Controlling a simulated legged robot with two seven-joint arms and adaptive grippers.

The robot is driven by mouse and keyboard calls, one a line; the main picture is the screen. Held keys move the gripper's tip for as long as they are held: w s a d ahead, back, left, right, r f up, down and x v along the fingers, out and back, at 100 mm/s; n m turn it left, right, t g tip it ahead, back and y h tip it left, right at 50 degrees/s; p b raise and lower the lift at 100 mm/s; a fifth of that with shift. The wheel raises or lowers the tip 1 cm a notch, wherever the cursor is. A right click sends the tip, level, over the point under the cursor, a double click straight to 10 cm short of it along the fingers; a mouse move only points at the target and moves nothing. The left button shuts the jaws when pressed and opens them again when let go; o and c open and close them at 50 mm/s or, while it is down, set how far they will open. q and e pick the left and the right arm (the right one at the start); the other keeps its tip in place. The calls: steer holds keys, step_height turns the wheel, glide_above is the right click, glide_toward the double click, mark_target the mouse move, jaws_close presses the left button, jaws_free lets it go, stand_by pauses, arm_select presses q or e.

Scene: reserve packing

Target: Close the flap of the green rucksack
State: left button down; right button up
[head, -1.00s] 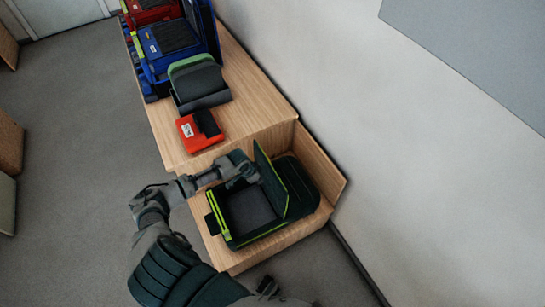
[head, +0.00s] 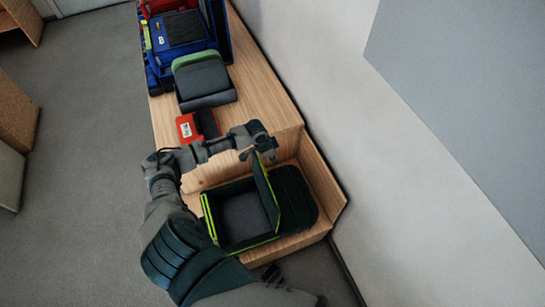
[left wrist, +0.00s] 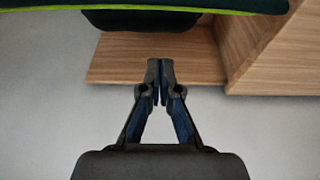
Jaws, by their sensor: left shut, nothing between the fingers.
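The green rucksack (head: 290,188) lies on the low wooden shelf with its main compartment (head: 243,216) open and looking empty. Its flap (head: 265,192) stands up steeply along the compartment's right side, edged in yellow-green. My left gripper (head: 261,152) is at the far end of the flap, close to its top corner; I cannot tell whether they touch. In the left wrist view my gripper's fingers (left wrist: 160,78) are shut with nothing between them. A dark green part with a yellow-green edge (left wrist: 130,8) crosses the top of that view. My right gripper is not in view.
A red pouch (head: 188,127), a grey-green bag (head: 203,80) and a blue bag (head: 185,40) stand on the higher wooden bench (head: 262,88) behind. A wooden side panel (head: 322,170) and the wall bound the rucksack's right. Open floor lies left.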

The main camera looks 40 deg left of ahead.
arm_select(q)
steer(key=a+b+x, duration=0.1)
steer(key=b+x, duration=0.1)
steer(key=x, duration=0.6)
steer(key=s, duration=0.2)
steer(key=s+a+p, duration=0.1)
steer(key=shift+s+a+r, duration=0.1)
steer(key=shift+s+r, duration=0.25)
steer(key=shift+r, duration=0.05)
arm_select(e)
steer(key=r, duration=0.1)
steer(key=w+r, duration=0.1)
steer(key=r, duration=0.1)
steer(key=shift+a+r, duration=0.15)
